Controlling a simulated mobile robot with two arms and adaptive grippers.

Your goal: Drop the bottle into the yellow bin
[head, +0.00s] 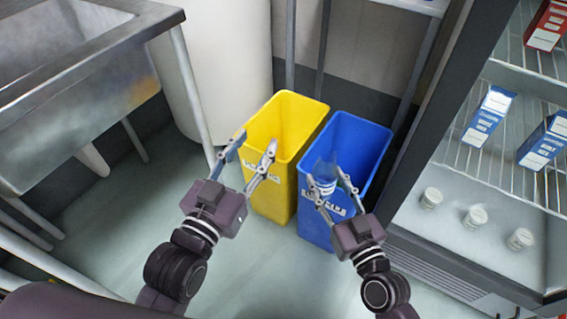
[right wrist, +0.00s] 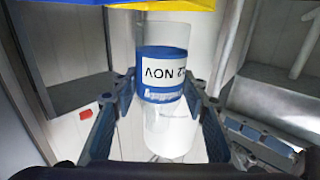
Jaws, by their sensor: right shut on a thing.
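The yellow bin (head: 273,190) stands on the floor at the middle of the head view, open at the top. The clear bottle (head: 326,172) is between the fingers of my right gripper (head: 327,178), over the near part of the blue bin (head: 318,222). In the right wrist view, the bottle (right wrist: 165,75) has a blue and white label and sits between both fingers of my right gripper (right wrist: 165,95). My left gripper (head: 257,143) is open and empty, with its fingers over the near side of the yellow bin.
The blue bin stands right of the yellow one, close beside it. A fridge with wire shelves (head: 470,150), boxes and white-capped containers is at the right. A metal sink (head: 75,75) is at the left. Floor (head: 110,220) is clear at the lower left.

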